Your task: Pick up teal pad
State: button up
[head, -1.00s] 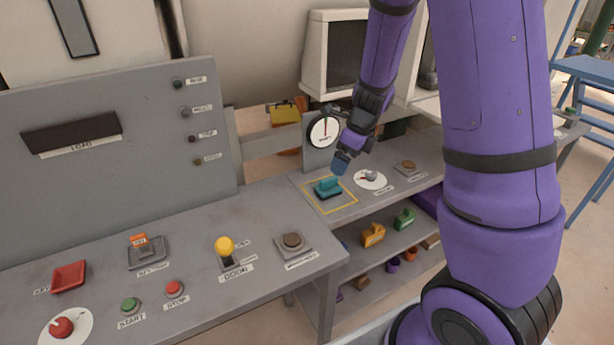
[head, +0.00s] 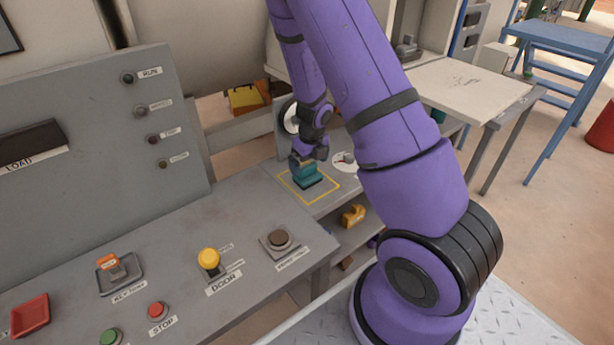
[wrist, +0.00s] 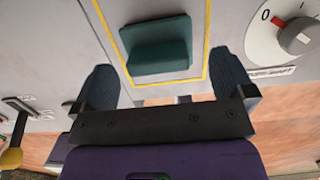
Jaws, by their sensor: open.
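The teal pad (head: 307,178) lies on the grey bench inside a yellow outlined square. It has a wide base with a narrower raised grip on top. In the wrist view the teal pad (wrist: 158,46) is ahead of my gripper, between the lines of its two fingers. My gripper (head: 305,166) is right above the pad in the head view and hides part of its top. In the wrist view my gripper (wrist: 167,80) has its fingers wide apart with nothing between them. The pad appears not to be gripped.
A white dial with a red mark (wrist: 290,30) is right of the square. A yellow door lever (head: 209,260), a brown button (head: 279,239) and a red stop button (head: 158,310) are on the nearer console. A yellow block (head: 353,215) sits on the shelf below.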

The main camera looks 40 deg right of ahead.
aim_at(308, 173)
jog(key=shift+w+a+f, duration=0.15)
jog(key=shift+f, duration=2.4)
jog(key=c, duration=0.8)
jog(key=shift+r, duration=0.15)
